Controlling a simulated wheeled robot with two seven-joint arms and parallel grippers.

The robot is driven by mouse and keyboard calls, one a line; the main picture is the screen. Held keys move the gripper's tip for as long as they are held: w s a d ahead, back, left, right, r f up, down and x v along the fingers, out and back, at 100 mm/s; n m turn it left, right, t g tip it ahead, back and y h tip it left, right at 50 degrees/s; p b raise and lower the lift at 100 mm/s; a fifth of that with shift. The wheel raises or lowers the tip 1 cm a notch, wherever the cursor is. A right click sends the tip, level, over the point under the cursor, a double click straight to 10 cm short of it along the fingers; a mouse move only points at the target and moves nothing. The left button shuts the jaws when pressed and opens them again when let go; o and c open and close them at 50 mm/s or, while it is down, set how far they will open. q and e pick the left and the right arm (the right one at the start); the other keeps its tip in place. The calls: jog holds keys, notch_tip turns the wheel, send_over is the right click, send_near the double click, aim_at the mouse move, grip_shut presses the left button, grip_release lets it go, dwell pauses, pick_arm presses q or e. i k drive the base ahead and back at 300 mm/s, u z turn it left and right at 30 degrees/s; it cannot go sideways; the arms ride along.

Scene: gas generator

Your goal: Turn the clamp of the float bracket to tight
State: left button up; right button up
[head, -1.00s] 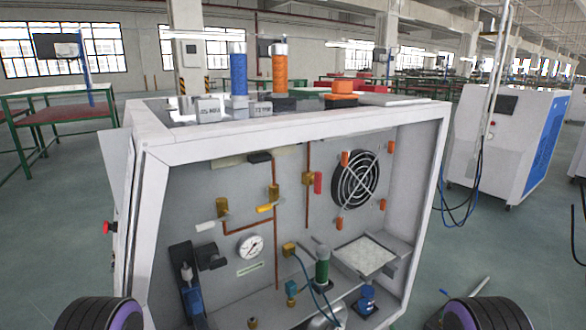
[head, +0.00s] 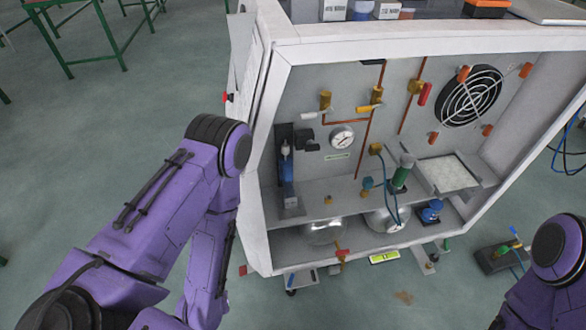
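Inside the open white cabinet, a dark upright bracket with a blue cylinder (head: 287,168) stands at the left of the back panel; it looks like the float bracket. A small black block (head: 306,142), possibly its clamp, sits just right of its top. Its setting is too small to tell. My purple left arm comes in at the left, in front of the cabinet's left edge, and part of my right arm shows at the lower right. Neither gripper is in view.
The cabinet (head: 420,38) holds a gauge (head: 342,137), a fan (head: 470,95), a green-topped cylinder (head: 402,172) and valves with copper pipes. Silver round vessels (head: 325,230) lie under the shelf. A green level (head: 384,257) and loose parts (head: 497,256) are on the floor in front.

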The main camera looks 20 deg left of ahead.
aim_at(309, 146)
jog(key=k, duration=1.15)
jog(key=z, duration=0.85)
jog(key=i, duration=1.6)
jog(key=u, duration=0.95)
